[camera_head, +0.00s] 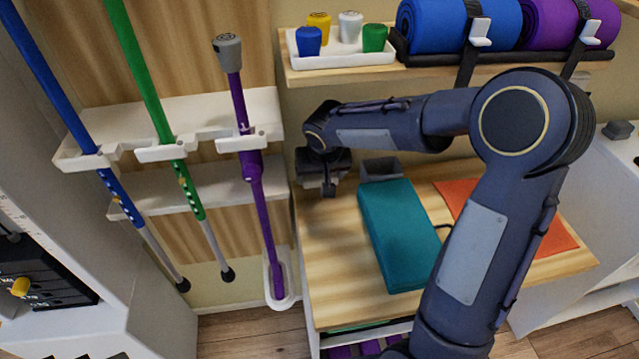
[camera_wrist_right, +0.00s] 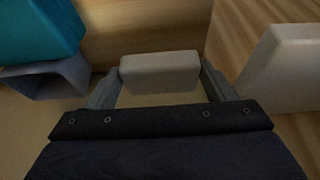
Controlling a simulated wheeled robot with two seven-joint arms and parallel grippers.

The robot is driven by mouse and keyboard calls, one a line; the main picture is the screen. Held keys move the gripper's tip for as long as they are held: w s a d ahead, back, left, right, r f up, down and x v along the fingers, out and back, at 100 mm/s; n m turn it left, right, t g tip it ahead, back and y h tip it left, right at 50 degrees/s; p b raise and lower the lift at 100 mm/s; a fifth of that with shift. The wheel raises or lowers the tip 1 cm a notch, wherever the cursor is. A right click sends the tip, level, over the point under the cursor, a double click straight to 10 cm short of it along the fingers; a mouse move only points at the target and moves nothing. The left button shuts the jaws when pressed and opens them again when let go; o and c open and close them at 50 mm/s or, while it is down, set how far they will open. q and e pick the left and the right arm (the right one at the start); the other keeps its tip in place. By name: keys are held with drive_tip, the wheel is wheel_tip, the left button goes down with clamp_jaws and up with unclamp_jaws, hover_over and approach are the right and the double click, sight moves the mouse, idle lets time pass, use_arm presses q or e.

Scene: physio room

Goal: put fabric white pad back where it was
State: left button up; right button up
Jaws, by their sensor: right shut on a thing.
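The pale pad (camera_wrist_right: 160,73), a small off-white block with rounded edges, is between the two fingers of my right gripper (camera_wrist_right: 160,85) in the right wrist view. The fingers are shut on its two ends. In the head view my right gripper (camera_head: 329,188) is over the back left corner of the wooden table (camera_head: 345,285), pointing down. The pad cannot be made out there, hidden by the gripper. My left gripper is not in view.
A teal block (camera_head: 400,235) and a small grey open container (camera_head: 380,168) are right of the gripper. An orange sheet (camera_head: 530,240) lies further right. A purple stick (camera_head: 262,210) stands in the white rack to the left. A shelf with rolled mats (camera_head: 435,25) is above.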

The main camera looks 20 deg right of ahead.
sight(320, 179)
drive_tip(key=shift+w+f, duration=0.35)
drive_tip(key=shift+f, duration=0.1)
wheel_tip(320, 179, down, 3)
drive_tip(key=shift+w+f+b, duration=0.1)
drive_tip(key=shift+f+b, duration=0.05)
drive_tip(key=shift+b, duration=0.15)
drive_tip(key=o, duration=0.9)
